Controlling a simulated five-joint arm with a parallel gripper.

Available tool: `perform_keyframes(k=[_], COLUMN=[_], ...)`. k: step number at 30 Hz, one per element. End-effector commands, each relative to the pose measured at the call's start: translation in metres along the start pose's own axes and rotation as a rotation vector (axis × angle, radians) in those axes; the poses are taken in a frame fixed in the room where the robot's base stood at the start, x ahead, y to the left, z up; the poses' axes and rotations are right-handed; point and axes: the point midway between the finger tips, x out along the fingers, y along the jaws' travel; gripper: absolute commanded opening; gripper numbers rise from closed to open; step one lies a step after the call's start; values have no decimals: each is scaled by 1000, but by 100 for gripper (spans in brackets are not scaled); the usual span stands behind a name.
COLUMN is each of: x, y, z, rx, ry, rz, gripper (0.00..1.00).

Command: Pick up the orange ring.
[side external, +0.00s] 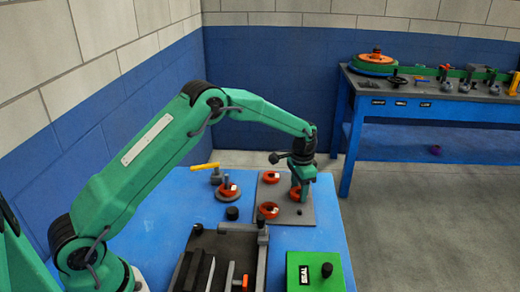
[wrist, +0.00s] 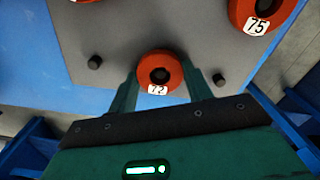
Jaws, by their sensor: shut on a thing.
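My gripper (side external: 301,184) is low over the right part of the grey plate (side external: 297,217). In the wrist view my gripper (wrist: 160,82) has its two green fingers on either side of an orange ring (wrist: 172,62) and is shut on it. This ring has a dark centre hole and a white label that seems to read 72. In the side view only a little of the ring (side external: 295,195) shows between the fingers. It is at or very near the plate; I cannot tell whether it touches.
Short black pegs (wrist: 95,62) (wrist: 218,79) flank the held ring. A green box (side external: 305,272) and a dark fixture (side external: 222,250) stand in front.

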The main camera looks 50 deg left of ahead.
Motion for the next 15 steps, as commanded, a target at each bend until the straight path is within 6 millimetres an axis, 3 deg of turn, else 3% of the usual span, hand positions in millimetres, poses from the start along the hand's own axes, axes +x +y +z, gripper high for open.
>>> perform_keyframes(k=[8,15], x=[-2,-20], y=[0,0], z=[0,-1], rx=[0,0], ry=[1,3], rz=[0,-1], gripper=[27,27])
